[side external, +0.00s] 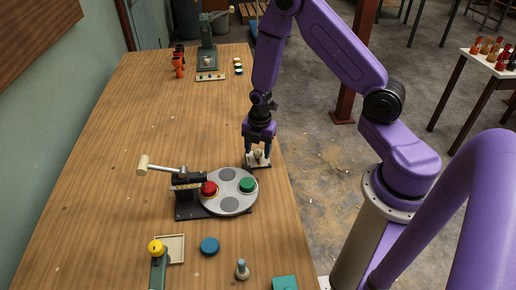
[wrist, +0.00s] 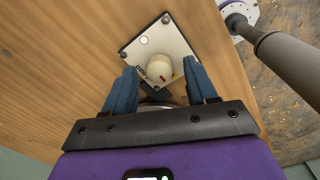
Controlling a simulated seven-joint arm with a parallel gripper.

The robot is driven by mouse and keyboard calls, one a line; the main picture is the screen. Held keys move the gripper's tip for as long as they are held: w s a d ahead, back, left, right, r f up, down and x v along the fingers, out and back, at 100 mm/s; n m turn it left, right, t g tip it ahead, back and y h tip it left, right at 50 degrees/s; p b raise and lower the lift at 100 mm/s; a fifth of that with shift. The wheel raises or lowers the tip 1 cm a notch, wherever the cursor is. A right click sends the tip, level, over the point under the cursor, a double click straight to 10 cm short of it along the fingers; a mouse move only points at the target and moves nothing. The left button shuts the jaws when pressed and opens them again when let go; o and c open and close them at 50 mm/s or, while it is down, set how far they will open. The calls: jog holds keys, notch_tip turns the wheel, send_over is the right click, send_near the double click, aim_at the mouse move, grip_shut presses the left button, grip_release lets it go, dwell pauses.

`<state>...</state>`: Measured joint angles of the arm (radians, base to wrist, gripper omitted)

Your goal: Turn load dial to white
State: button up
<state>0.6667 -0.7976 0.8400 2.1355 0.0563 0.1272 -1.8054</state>
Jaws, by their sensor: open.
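The load dial (wrist: 159,66) is a cream round knob on a small white plate (wrist: 150,42) in the wrist view. A short red mark shows on the knob's near side, and a yellow mark lies on the plate just right of it. A white mark cannot be made out for certain. In the side view the plate (side external: 259,165) lies at the table's right edge, below my gripper (side external: 257,151). My gripper (wrist: 160,68) points down, open, with one finger on each side of the knob. A gap shows on both sides. The plate's near part is hidden by the gripper.
A turntable (side external: 229,204) with red and green buttons stands close by on the near side, with a mallet (side external: 160,167) beside it. A blue disc (side external: 209,246) and a green stand with a yellow knob (side external: 156,248) are nearer. The table's far middle is clear.

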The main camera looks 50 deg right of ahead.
jog(key=c, duration=1.1)
jog(key=shift+o, duration=0.2)
